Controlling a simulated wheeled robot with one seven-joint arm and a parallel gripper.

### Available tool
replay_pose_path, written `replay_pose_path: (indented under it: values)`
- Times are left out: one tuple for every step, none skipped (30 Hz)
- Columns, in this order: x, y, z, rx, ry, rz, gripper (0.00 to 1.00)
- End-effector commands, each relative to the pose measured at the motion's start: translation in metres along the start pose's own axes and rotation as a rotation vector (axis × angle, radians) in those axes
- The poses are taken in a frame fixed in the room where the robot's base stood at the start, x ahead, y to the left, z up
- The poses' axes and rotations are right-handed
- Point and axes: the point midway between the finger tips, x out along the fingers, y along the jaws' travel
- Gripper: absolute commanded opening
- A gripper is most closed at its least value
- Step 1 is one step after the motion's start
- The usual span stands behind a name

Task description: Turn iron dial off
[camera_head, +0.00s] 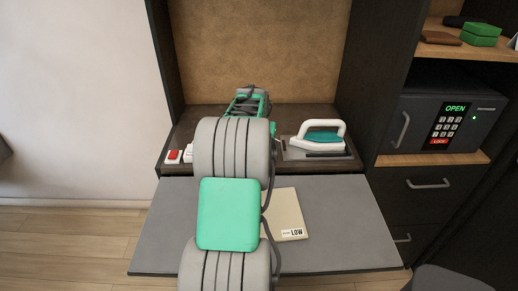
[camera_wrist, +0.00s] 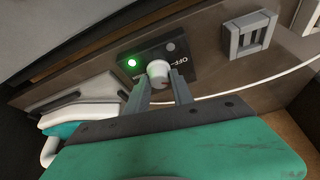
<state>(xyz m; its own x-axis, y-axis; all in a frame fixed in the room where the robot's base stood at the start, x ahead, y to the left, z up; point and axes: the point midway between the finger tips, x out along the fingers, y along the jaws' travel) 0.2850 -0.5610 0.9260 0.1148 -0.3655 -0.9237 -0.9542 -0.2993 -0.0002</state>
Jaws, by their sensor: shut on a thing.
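The iron dial is a white round knob (camera_wrist: 158,71) on a dark panel (camera_wrist: 182,63) in the wrist view. The letters "OFF" show beside it, and a green light (camera_wrist: 131,63) glows to its left. My gripper (camera_wrist: 160,82) has its two fingers on either side of the knob, shut on it. In the head view the knob and fingertips are hidden behind my arm. The white and teal iron (camera_head: 318,136) rests on a grey stand at the right of the shelf. Part of the iron shows at the left in the wrist view (camera_wrist: 85,118).
A red switch (camera_head: 174,155) sits at the shelf's left end. A grey board (camera_head: 345,215) extends in front, with a beige booklet (camera_head: 284,212) marked "LOW". A safe (camera_head: 445,115) stands at right. In the wrist view, a grey slotted fitting (camera_wrist: 250,36) and a white cord (camera_wrist: 255,88) lie near the panel.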

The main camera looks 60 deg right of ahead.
Motion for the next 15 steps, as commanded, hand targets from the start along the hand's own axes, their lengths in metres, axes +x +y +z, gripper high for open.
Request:
replay_pose_path:
  values:
    - [0.0009, 0.0018, 0.0, -0.037, 0.001, -0.016, 0.0]
    - [0.0007, 0.002, -0.0001, -0.064, 0.001, -0.027, 0.0]
    - [0.0005, 0.0025, -0.0002, -0.099, 0.001, -0.041, 0.0]
    - [0.0004, 0.0025, -0.0003, -0.125, 0.001, -0.052, 0.0]
    - [0.0003, 0.0026, -0.0004, -0.15, 0.001, -0.063, 0.0]
    - [0.0002, 0.003, -0.0005, -0.184, 0.001, -0.076, 0.0]
    - [0.0001, 0.0031, -0.0005, -0.209, 0.0, -0.087, 0.0]
    - [0.0001, 0.0032, -0.0006, -0.232, 0.0, -0.096, 0.0]
    - [0.0001, 0.0031, -0.0007, -0.264, 0.0, -0.109, 0.0]
    - [0.0001, 0.0034, -0.0007, -0.286, 0.0, -0.119, 0.0]
    - [0.0, 0.0037, -0.0009, -0.307, 0.0, -0.127, 0.0]
    - [-0.0002, 0.0034, -0.0009, -0.336, 0.001, -0.139, 0.0]
    - [-0.0003, 0.0036, -0.0011, -0.354, 0.001, -0.147, 0.0]
    - [-0.0003, 0.0035, -0.0011, -0.374, 0.0, -0.155, 0.0]
    - [-0.0001, 0.004, -0.0011, -0.395, 0.0, -0.164, 0.0]
